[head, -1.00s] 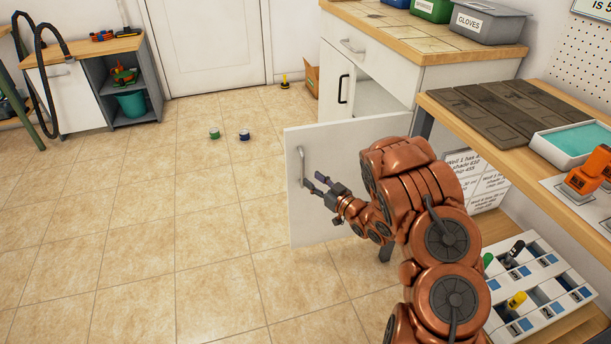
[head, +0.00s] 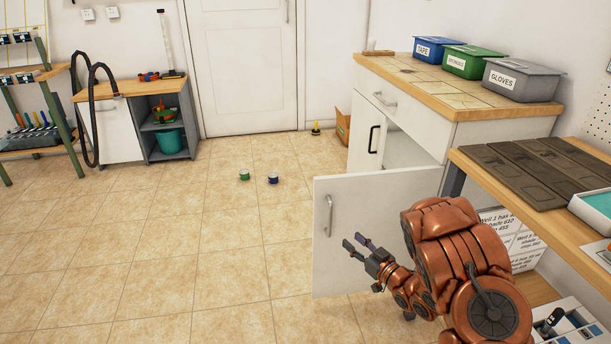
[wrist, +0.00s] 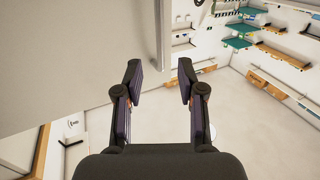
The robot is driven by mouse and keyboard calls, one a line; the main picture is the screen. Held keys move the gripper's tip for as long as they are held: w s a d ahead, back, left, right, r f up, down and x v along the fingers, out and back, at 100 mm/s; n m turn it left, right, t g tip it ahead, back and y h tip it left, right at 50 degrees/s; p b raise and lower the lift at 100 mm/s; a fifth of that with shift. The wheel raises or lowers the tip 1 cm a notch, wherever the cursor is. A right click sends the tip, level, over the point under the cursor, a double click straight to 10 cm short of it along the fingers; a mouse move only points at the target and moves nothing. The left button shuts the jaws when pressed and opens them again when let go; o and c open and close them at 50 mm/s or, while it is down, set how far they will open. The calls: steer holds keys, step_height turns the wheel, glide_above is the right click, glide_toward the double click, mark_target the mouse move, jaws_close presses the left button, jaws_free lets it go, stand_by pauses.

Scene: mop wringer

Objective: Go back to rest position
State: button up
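My gripper (head: 358,246) is open and empty in the head view, in front of the open white cabinet door (head: 345,268). Its fingers point up and left, below and right of the door's grey vertical handle (head: 329,216). In the wrist view my gripper (wrist: 160,80) shows its two dark fingers spread apart with nothing between them. The door (wrist: 70,60) fills the upper left there, and the handle (wrist: 159,40) stands beyond the fingertips. I cannot tell the exact distance between the fingers and the door.
The wooden-topped cabinet (head: 440,95) carries a blue TAPE bin (head: 430,50), a green bin (head: 470,61) and a grey GLOVES bin (head: 522,79). A workbench (head: 540,190) is at the right. The left floor is clear.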

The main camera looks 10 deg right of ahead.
steer(key=w+d+r+m+g+h+p, duration=0.1)
steer(key=d+r+g+h+p, duration=0.1)
steer(key=d+r+h+p, duration=0.35)
steer(key=w+d+r+g+h+p, duration=0.1)
steer(key=d+r+g+h+p, duration=0.15)
steer(key=r, duration=0.55)
steer(key=s+r+m+g+h+p, duration=0.45)
steer(key=s+r+p, duration=0.45)
steer(key=s+r, duration=0.45)
steer(key=s+a+r+g+y+p, duration=0.1)
steer(key=s+a+r+g+p, duration=0.2)
steer(key=s+a+r, duration=0.3)
steer(key=s+a+r+g+y+p, duration=0.2)
steer(key=s+a+r, duration=0.4)
steer(key=s, duration=0.9)
steer(key=s+a+r+g+y+p, duration=0.2)
steer(key=s+a+r+g+p, duration=0.2)
steer(key=s, duration=0.7)
steer(key=a+r+n+p, duration=0.1)
steer(key=a+r+p, duration=0.1)
steer(key=a, duration=0.1)
steer(key=shift+a+r, duration=0.2)
steer(key=shift+a, duration=0.2)
